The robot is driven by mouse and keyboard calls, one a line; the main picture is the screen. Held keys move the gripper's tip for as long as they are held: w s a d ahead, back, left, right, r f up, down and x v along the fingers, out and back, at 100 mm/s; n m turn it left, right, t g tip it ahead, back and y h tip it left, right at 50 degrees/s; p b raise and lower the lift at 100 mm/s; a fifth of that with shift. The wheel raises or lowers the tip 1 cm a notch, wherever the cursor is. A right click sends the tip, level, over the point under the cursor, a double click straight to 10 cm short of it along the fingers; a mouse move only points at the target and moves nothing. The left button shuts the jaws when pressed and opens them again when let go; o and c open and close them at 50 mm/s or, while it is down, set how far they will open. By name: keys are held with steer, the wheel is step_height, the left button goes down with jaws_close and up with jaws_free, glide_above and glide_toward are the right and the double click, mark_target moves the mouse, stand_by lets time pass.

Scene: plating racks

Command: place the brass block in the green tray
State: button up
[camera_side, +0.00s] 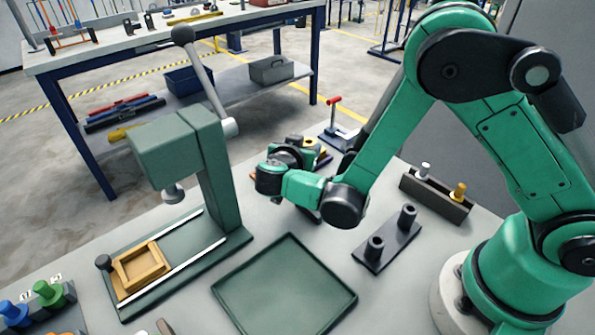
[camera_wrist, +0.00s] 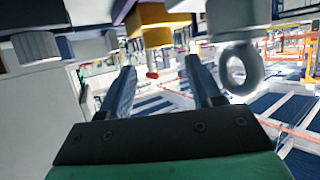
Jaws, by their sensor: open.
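The green tray (camera_side: 285,285) lies flat and empty on the grey bench at front centre in the side view. A yellow block, which looks like the brass block (camera_wrist: 152,24), shows at the top of the wrist view against a purple piece. In the side view, a small yellow patch on a purple base (camera_side: 314,144) shows just behind my gripper, partly hidden by it. My gripper (camera_wrist: 158,68) is open, with nothing held between its fingers. In the side view it is behind the tray, and its fingertips are hard to make out.
A green press (camera_side: 215,165) with a long lever and an orange frame (camera_side: 140,266) stands left of the tray. A dark plate with two posts (camera_side: 388,240) and a holder with pegs (camera_side: 435,195) stand to the right. A red-handled clamp (camera_side: 334,102) is behind.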

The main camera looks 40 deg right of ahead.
step_height(320, 180, up, 4)
glide_toward(310, 140)
steer(key=x, duration=0.2)
steer(key=shift+w+d+f, duration=0.2)
steer(key=shift+d+f, duration=0.05)
steer(key=shift+d, duration=0.05)
steer(key=shift+x, duration=2.7)
jaws_close()
